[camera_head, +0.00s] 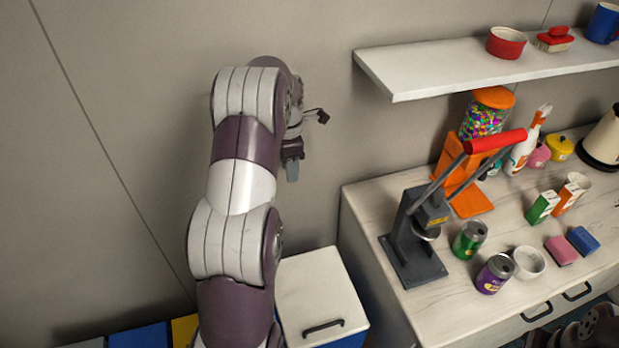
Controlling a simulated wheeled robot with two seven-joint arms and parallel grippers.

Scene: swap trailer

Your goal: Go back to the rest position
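My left arm rises from the bottom of the head view and bends over at the top. My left gripper (292,172) hangs in front of the wall, left of the counter and above the white box with a handle. Only a small grey finger tip shows clearly, so I cannot tell if it is open or shut. I see nothing held below it. A dark part of my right arm shows at the bottom right corner. My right gripper is out of view.
A white-lidded box (318,290) stands left of the counter.

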